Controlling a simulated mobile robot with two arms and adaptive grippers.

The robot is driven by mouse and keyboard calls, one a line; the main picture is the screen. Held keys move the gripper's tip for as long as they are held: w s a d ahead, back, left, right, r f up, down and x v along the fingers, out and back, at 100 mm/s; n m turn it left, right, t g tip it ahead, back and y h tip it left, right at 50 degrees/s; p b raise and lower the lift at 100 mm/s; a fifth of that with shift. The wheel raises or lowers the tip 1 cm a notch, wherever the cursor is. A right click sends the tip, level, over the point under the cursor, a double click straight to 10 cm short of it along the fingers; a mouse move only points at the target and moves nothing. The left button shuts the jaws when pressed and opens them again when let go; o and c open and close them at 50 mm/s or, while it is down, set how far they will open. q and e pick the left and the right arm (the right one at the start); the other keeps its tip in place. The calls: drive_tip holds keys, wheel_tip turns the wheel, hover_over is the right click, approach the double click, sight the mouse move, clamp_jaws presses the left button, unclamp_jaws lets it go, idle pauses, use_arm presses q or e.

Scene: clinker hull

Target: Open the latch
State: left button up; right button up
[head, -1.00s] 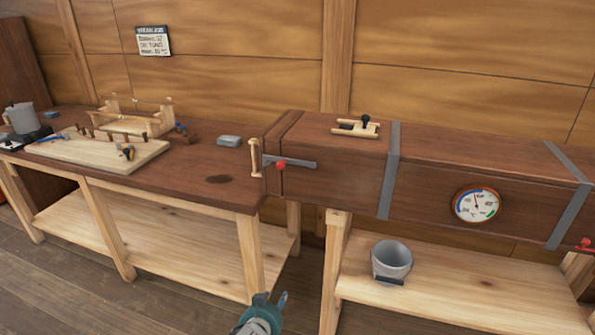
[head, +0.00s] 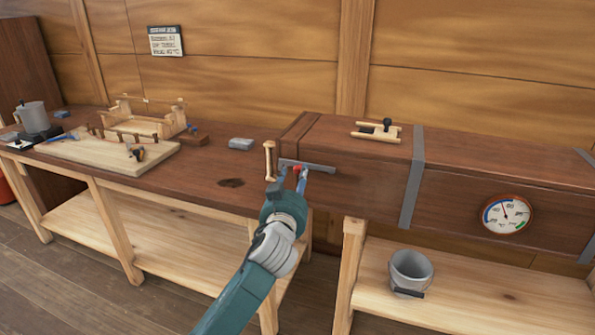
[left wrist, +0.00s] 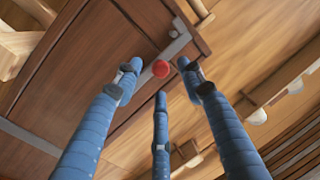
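The latch is a grey metal bar (head: 318,168) with a red knob (head: 297,168), lying across the front of the long dark wooden box near its left end. In the left wrist view the red knob (left wrist: 161,68) stands on the grey bar (left wrist: 172,48). My left gripper (head: 292,178) is right in front of the knob. In the left wrist view its three blue fingers (left wrist: 160,82) are spread around the knob, with gaps between them and the knob. The gripper is open and holds nothing. My right gripper is not in view.
The wooden box (head: 370,185) has a pale handle (head: 269,160) at its left end, a slide with a black knob (head: 387,126) on top and a dial (head: 506,215). A bucket (head: 410,272) stands on the shelf below. The workbench (head: 200,185) holds a board and tools.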

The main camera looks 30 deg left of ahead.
sight(297, 172)
use_arm(q)
drive_tip(key=shift+x, duration=1.6)
clamp_jaws()
